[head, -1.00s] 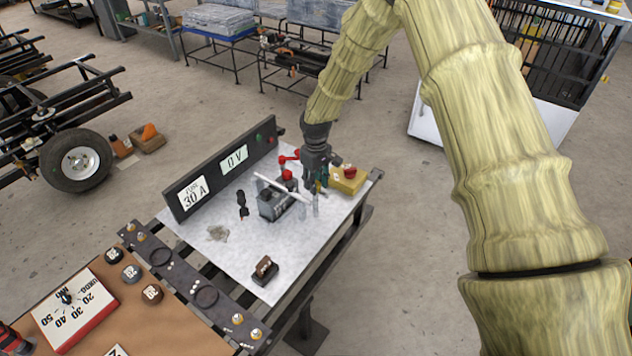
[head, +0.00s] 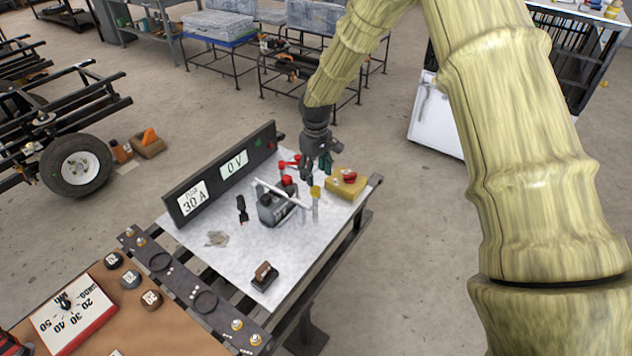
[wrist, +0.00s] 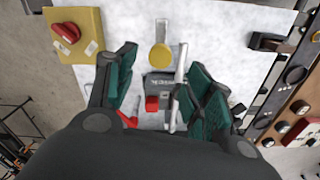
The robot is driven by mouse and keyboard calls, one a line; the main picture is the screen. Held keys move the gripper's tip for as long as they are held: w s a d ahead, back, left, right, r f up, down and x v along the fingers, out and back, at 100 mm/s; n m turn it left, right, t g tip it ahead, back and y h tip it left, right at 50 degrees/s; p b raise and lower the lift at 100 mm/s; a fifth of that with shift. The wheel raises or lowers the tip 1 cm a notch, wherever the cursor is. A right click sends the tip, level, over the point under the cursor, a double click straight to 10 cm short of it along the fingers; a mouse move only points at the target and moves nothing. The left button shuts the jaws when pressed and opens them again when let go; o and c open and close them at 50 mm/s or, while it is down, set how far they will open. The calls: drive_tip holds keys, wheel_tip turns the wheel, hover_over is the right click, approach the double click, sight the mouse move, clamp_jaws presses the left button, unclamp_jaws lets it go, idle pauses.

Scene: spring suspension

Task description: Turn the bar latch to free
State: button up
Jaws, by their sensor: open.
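A pale bar (head: 283,194), which looks like the bar latch, lies across the top of a dark battery-like block (head: 272,212). It also shows in the wrist view (wrist: 181,72), running lengthwise beside the block (wrist: 158,82). A yellow round knob (head: 315,190) tops a clear post near the bar's right end; in the wrist view the knob (wrist: 160,54) lies between the finger lines. My gripper (head: 325,170) is above and behind the knob, apart from it. In the wrist view my gripper (wrist: 162,66) is open, with green pads spread and nothing held.
A meter panel (head: 222,172) reading 30 A and 0 V lines the back left. Red caps and a red lead (head: 288,163) sit by the block. The white tabletop (head: 325,227) is clear at front right.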

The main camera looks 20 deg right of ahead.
sight(316, 188)
drive_tip(key=shift+r, duration=2.65)
drive_tip(key=s+a+f+m+y, duration=0.1)
drive_tip(key=s+a+f+m, duration=0.2)
drive_tip(key=s+f, duration=2.1)
drive_tip(key=s+d+f+m, duration=0.1)
drive_tip(key=s+f, duration=0.1)
drive_tip(key=s, duration=1)
drive_tip(key=s+d+f+m+h, duration=0.1)
drive_tip(key=s+d+f, duration=0.1)
drive_tip(key=s, duration=1)
drive_tip(key=shift+s+f, duration=0.2)
drive_tip(key=shift+f, duration=0.5)
